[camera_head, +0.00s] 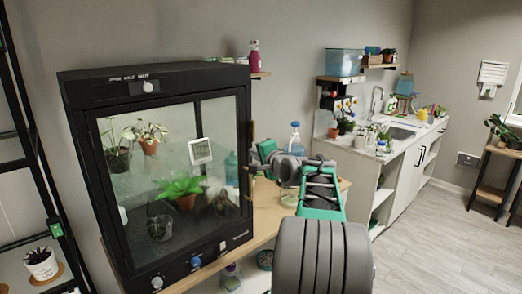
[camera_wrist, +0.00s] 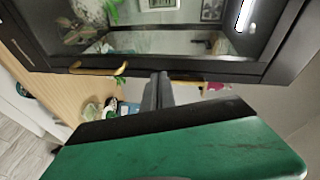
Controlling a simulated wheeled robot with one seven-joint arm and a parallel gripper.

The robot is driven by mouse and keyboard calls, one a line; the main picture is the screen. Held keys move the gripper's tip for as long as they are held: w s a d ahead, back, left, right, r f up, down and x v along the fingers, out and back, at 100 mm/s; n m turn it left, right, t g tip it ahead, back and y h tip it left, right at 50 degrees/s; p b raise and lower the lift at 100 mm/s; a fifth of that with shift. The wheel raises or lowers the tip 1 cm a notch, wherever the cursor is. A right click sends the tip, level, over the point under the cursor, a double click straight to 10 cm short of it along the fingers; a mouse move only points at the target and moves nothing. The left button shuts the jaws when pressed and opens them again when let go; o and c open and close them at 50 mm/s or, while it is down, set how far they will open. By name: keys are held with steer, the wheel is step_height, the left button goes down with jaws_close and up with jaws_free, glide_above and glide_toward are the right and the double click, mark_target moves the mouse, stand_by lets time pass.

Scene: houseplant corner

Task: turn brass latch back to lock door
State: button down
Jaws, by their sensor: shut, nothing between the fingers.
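The black glass-fronted plant cabinet (camera_head: 160,75) stands at the left in the head view, with its glass door (camera_head: 125,215) looking flush with the frame. In the wrist view the dark door frame (camera_wrist: 225,68) runs across the top. A brass piece with a bent end (camera_wrist: 97,70) sits along its edge left of my fingers. A second brass piece (camera_wrist: 187,83) shows to their right, partly hidden. I cannot tell for sure which is the latch. My gripper (camera_wrist: 162,78) is shut and empty, its tips close to the frame between both pieces; contact is unclear. It also shows beside the cabinet's right edge in the head view (camera_head: 254,162).
The cabinet stands on a wooden bench (camera_head: 210,267). A clear bottle with a blue cap (camera_head: 295,140) stands just behind my arm. A pink bottle (camera_head: 254,55) is on a shelf behind the cabinet. The sink counter (camera_head: 398,135) is farther right, with open floor (camera_head: 440,230) before it.

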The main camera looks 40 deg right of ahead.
mark_target(252, 131)
steer(key=s+d+r+m+t+h, duration=0.1)
steer(key=s+d+m, duration=0.2)
steer(key=d, duration=0.5)
steer(key=shift+d+r+t+h, duration=0.25)
steer(key=shift+r+t+h, duration=0.05)
steer(key=shift+r+h, duration=0.1)
steer(key=p+x, duration=0.4)
steer(key=x, duration=0.6)
steer(key=a, duration=0.4)
steer(key=shift+s+a+f, duration=0.1)
